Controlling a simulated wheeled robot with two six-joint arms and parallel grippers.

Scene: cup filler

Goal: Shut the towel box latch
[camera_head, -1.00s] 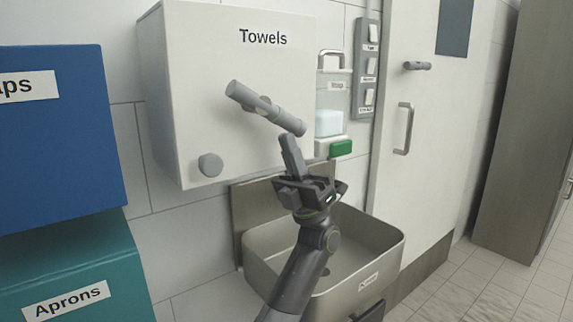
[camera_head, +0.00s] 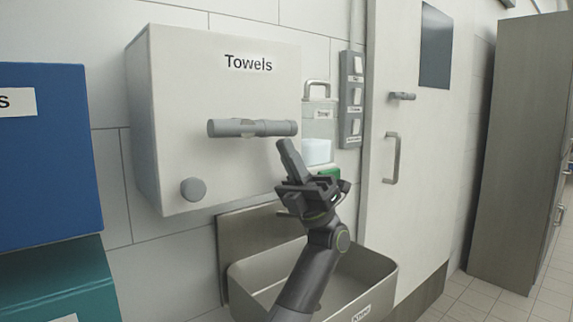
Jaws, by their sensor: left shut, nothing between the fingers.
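The white towel box (camera_head: 225,90), labelled "Towels", hangs on the tiled wall left of centre. Its grey latch handle (camera_head: 252,128) lies about level across the front. A round grey knob (camera_head: 193,189) sits at the lower left of the front. My left gripper (camera_head: 284,146) is shut and empty. Its fingertips are just below the right end of the latch handle; I cannot tell whether they touch it. My right gripper is not in view.
A metal sink (camera_head: 248,276) is below the box, behind my left arm. A soap dispenser (camera_head: 317,150) and switch panel (camera_head: 351,100) are to the right, then a door (camera_head: 415,130) with handles. Blue (camera_head: 45,160) and teal (camera_head: 60,285) boxes stand at left.

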